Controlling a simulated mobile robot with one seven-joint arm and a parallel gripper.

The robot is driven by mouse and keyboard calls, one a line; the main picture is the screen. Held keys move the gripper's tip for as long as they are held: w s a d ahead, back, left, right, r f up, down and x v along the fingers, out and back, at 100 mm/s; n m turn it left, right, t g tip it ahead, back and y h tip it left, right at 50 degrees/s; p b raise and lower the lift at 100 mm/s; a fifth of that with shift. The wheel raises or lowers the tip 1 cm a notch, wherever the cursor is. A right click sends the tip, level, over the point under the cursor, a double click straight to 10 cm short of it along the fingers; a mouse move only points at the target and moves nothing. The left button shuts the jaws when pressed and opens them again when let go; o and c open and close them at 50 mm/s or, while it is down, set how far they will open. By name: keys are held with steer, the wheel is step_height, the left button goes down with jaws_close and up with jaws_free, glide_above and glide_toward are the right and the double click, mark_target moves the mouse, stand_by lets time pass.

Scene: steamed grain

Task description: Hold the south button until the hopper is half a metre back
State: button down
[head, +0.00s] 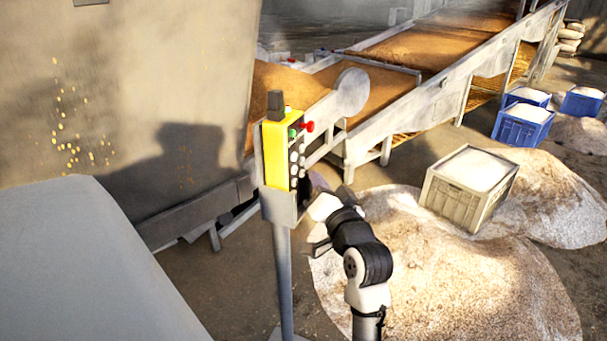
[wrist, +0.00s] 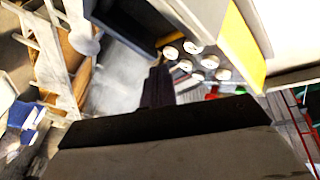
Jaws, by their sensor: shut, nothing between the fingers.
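A yellow control box (head: 275,155) stands on a grey post. Its right face carries a red button (head: 308,127), a green button (head: 293,133) and several white buttons (head: 294,170). No readable label shows which one is the south button. My gripper (head: 314,188) is at the lower right of the box, close to the lower buttons. In the wrist view its dark fingers (wrist: 158,72) are together and empty, with their tips beside the white buttons (wrist: 172,53). I cannot tell whether they touch one. A large grey bin wall at the left (head: 120,90) may be the hopper.
A sloping conveyor (head: 410,110) with brown grain runs behind the box. A pale crate (head: 468,190) sits among grain heaps (head: 440,285) at the right. Blue crates (head: 522,122) stand farther back. A grey panel (head: 80,260) fills the lower left.

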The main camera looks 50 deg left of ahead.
steer(key=shift+w+d+b, duration=0.2)
steer(key=shift+w+d, duration=0.1)
steer(key=shift+d, duration=0.5)
steer(key=shift+w+d+b, duration=0.15)
steer(key=shift+w+d, duration=0.2)
steer(key=shift+d, duration=0.4)
steer(key=shift+w+d+b, duration=0.2)
steer(key=shift+w+d, duration=0.1)
steer(key=shift+d, duration=0.5)
